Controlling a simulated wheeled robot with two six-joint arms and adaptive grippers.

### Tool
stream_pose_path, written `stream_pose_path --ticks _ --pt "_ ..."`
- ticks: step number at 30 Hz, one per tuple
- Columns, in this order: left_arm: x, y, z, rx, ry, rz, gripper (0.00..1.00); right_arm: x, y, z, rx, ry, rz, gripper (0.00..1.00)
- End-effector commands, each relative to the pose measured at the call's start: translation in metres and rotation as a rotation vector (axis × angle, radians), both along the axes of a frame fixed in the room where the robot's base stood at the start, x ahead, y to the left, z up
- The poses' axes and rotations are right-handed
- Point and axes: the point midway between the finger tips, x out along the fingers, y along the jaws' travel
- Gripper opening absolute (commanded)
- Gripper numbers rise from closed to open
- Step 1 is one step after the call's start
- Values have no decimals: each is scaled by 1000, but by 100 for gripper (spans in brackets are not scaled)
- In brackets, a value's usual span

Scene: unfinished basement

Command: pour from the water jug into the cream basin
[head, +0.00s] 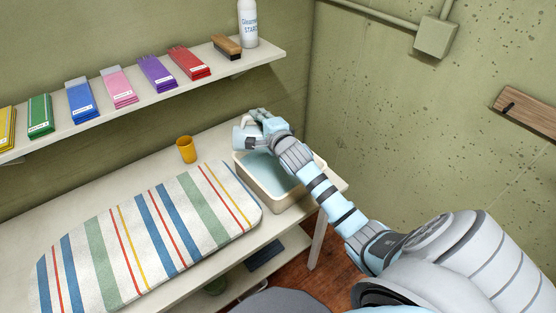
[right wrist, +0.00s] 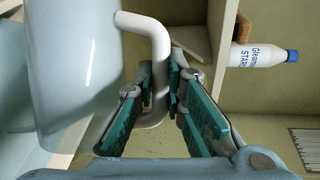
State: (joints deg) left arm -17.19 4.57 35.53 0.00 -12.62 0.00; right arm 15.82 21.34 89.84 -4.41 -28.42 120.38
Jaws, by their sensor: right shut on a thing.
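The water jug (head: 243,139) is pale blue-white and is held above the back left part of the cream basin. It looks tilted over to the left; no stream of water can be made out. The cream basin (head: 272,209) stands at the right end of the table with pale blue water in it. My right gripper (head: 262,117) is shut on the jug's handle. In the right wrist view, its teal fingers (right wrist: 160,95) stand either side of the white handle (right wrist: 155,40), beside the jug body (right wrist: 75,65). My left gripper is out of view.
A yellow cup (head: 186,150) stands left of the basin. A striped padded mat (head: 140,235) covers much of the table (head: 60,215). A wall shelf (head: 140,96) above carries coloured packets, a brush (head: 227,47) and a white starch bottle (head: 248,25).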

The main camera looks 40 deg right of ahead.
Motion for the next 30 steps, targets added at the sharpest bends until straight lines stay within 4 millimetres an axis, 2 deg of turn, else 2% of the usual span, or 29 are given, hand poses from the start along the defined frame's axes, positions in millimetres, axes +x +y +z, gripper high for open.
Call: stream_pose_path --ticks 7,30 --pt "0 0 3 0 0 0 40 -4 -4 6 30 -24 0 0" --pt "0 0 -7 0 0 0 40 -15 -20 6 133 -96 1 0"
